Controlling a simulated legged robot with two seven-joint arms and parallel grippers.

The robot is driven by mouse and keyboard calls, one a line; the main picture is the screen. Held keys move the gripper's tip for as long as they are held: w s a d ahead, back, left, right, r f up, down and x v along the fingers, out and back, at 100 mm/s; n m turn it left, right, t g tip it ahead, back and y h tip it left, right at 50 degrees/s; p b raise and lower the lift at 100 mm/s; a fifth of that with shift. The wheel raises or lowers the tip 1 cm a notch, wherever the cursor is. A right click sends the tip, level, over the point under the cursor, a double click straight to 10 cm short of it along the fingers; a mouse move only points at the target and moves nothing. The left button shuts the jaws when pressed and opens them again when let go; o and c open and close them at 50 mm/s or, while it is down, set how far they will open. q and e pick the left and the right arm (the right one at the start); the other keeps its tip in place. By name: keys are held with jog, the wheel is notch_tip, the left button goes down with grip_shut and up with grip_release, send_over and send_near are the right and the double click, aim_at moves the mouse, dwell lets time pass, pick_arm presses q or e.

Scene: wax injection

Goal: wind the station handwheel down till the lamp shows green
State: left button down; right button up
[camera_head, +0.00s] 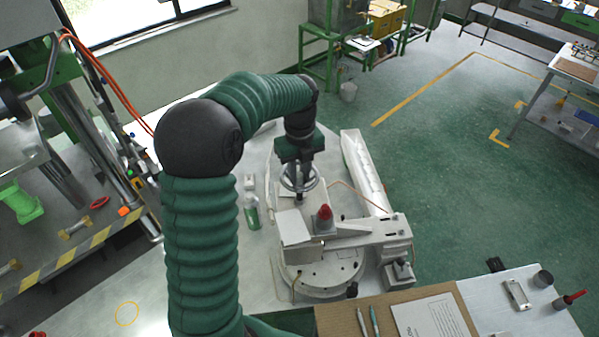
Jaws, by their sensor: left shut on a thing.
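The wax injection station (322,270) stands on the light table in the middle of the head view. Its silver handwheel (299,188) lies on top at the station's far end. My left gripper (299,166) reaches down from above and is shut on the handwheel, partly hiding it. A red dome (324,212), which looks like the lamp, sits on the station just in front of the wheel; it shows red. My right gripper is not in view.
A bottle with a green label (252,212) stands left of the station. A brown board (340,318) with pens and a paper sheet (430,318) lies at the front. A machine with a striped edge (75,252) is at left. Open floor (450,150) lies to the right.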

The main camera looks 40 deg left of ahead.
pick_arm(q)
jog(key=m, duration=0.4)
jog(key=shift+w+a+r+m, duration=0.1)
jog(key=shift+m, duration=2.1)
jog(key=c, duration=1.4)
grip_release()
jog(key=shift+o, duration=1)
